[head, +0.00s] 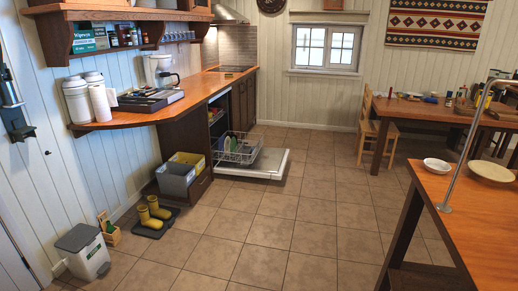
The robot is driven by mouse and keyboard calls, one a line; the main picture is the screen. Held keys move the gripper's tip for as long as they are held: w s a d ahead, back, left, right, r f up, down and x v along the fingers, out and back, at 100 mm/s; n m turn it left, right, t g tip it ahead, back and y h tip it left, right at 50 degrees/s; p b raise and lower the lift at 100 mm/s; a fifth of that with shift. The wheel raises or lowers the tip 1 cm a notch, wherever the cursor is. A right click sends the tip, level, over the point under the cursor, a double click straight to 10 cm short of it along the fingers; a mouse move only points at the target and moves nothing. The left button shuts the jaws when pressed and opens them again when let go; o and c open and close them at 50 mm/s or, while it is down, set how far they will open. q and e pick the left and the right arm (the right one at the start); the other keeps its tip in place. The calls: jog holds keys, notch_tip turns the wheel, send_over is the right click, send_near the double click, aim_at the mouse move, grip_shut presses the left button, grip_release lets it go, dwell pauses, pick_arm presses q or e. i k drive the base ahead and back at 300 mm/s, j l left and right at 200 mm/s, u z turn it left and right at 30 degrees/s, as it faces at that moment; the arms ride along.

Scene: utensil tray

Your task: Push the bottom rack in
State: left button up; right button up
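The dishwasher (216,112) stands open under the wooden counter. Its door (273,162) is folded down low over the floor. The bottom rack (243,156), a pale wire basket, is pulled out over the open door. Several plates, some green or blue, stand in the rack toward its left side. Part of the machine's inside is dark, so its depth is hard to make out. Neither of my grippers is in the head view.
Grey and yellow bins (176,178) stand just left of the dishwasher, with yellow boots (152,213) in front. A wooden table (480,222) with a bowl (437,166) is at the right. The tiled floor between is clear.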

aim_at(238, 146)
jog(key=i+z, duration=0.15)
jog(key=i, duration=0.55)
jog(key=i+j+z, duration=0.2)
jog(key=i, duration=0.45)
jog(key=i+z, duration=0.15)
jog(key=i, duration=2.4)
jog(key=i+z, duration=0.35)
jog(key=i, duration=0.5)
jog(key=i+j+z, duration=0.3)
jog(key=i, duration=0.6)
jog(key=i+l+u, duration=0.1)
jog(key=i+u, duration=0.2)
jog(key=i, duration=0.15)
jog(key=i+l+u, duration=0.2)
jog(key=i+u, duration=0.15)
jog(key=i, duration=0.1)
